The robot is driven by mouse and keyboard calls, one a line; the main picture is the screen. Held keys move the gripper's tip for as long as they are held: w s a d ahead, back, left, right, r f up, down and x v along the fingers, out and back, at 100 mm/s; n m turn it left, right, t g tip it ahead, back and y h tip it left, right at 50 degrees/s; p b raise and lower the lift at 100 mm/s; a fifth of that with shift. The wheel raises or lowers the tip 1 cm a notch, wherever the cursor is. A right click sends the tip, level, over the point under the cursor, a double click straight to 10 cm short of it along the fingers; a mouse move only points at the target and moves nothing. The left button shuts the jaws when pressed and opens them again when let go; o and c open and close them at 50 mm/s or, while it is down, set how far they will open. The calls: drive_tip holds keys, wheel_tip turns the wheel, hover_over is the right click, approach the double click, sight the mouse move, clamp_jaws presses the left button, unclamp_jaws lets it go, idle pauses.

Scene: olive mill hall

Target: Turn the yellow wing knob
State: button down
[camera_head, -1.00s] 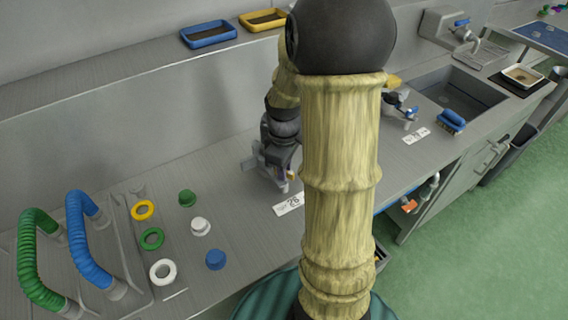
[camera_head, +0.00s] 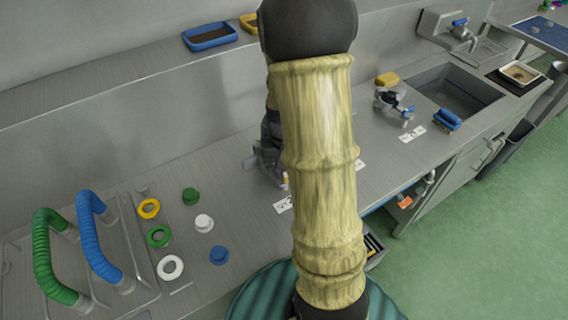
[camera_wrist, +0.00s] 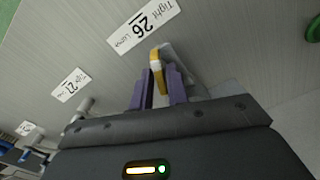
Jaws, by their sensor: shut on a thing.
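The yellow wing knob (camera_wrist: 156,60) shows in the wrist view as a narrow yellow wing, near a white label with "26" on it. My gripper (camera_wrist: 160,80) has its two purple fingers on either side of the wing, shut on it. The knob's base is partly hidden by the fingers. In the head view my arm covers most of this spot. Part of my gripper (camera_head: 283,180) shows left of the arm, above the "26" label (camera_head: 283,205), and the knob cannot be made out clearly there.
Green and blue curved hoses (camera_head: 95,240) and several coloured rings and caps (camera_head: 204,223) are on the counter at left. Trays (camera_head: 209,36) sit on the shelf behind.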

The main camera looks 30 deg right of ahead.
drive_tip(key=m+p, duration=0.3)
drive_tip(key=m, duration=0.4)
drive_tip(key=shift+r+p, duration=0.15)
drive_tip(key=shift+p, duration=0.15)
drive_tip(key=m+p, duration=0.1)
drive_tip(key=m, duration=0.2)
drive_tip(key=shift+m+p, duration=1)
drive_tip(key=shift+m, duration=0.7)
drive_tip(key=c, duration=1.5)
unclamp_jaws()
wheel_tip(320, 180, up, 17)
drive_tip(key=shift+r+p, duration=0.1)
drive_tip(key=shift+p, duration=1)
